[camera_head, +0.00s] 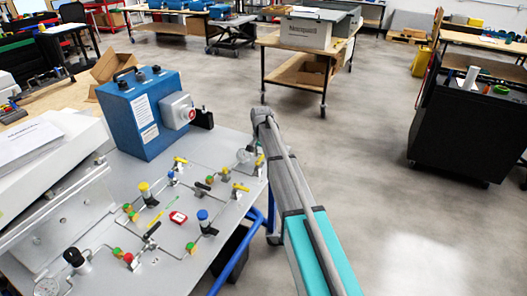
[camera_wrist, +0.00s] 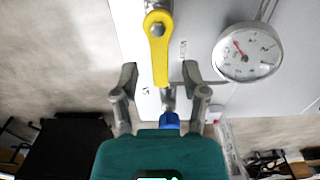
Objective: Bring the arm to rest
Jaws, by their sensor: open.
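My gripper (camera_wrist: 159,72) is open in the wrist view, its two grey fingers spread apart. A yellow valve handle (camera_wrist: 159,55) shows in the gap between the fingers; whether either finger touches it I cannot tell. A blue part (camera_wrist: 169,121) shows below the handle, just above my teal gripper body. A round white pressure gauge (camera_wrist: 246,51) is to the right of the fingers. In the head view, my grey and teal arm runs up along the right edge of the grey panel (camera_head: 120,205); the gripper cannot be made out there.
The panel bears pipes, several valves and a red tag (camera_head: 178,217). A blue box (camera_head: 145,112) stands at its back. A black cabinet (camera_head: 460,125) stands at right, and a wheeled table (camera_head: 300,75) with a grey box stands behind. The floor (camera_head: 370,150) between is clear.

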